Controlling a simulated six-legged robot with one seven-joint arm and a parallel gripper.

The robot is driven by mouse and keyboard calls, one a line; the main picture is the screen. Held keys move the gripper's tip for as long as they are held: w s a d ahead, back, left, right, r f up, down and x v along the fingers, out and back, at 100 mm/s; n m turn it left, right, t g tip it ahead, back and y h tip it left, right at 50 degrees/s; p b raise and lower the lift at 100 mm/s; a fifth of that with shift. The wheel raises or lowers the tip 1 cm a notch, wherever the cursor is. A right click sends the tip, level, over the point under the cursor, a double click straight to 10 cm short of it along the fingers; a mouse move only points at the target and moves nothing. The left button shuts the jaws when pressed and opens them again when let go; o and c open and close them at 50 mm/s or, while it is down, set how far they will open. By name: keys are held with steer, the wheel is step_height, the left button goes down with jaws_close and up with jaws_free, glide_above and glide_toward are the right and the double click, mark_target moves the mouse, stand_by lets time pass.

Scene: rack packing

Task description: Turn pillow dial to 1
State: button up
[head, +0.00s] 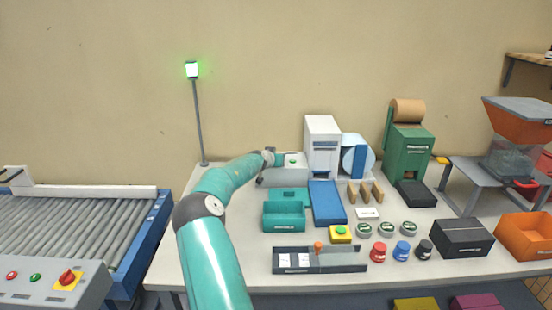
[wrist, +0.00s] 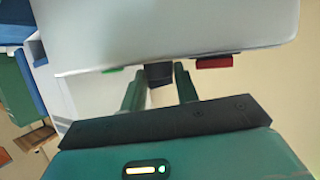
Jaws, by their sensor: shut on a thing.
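The dial (wrist: 157,74) is a small black knob under the edge of a pale grey housing (wrist: 170,30) in the wrist view. My gripper (wrist: 159,86) has its two green fingers on either side of the knob and is shut on it. A green button (wrist: 112,69) is to the left of the knob and a red one (wrist: 213,62) to the right. In the head view my gripper (head: 268,161) is at the left end of a low grey box (head: 289,175). The dial is hidden there, and its number marks cannot be read.
A lamp post (head: 199,120) glowing green stands at the table's back left. The table's left side is mostly clear.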

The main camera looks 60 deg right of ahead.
steer(key=shift+s+f+n+t, duration=0.25)
steer(key=shift+s+n+t, duration=0.25)
steer(key=shift+n+t, duration=0.5)
steer(key=shift+w, duration=0.2)
steer(key=o, duration=1)
steer(key=shift+w+r, duration=0.1)
steer(key=shift+c, duration=0.2)
steer(key=shift+a+r, duration=0.2)
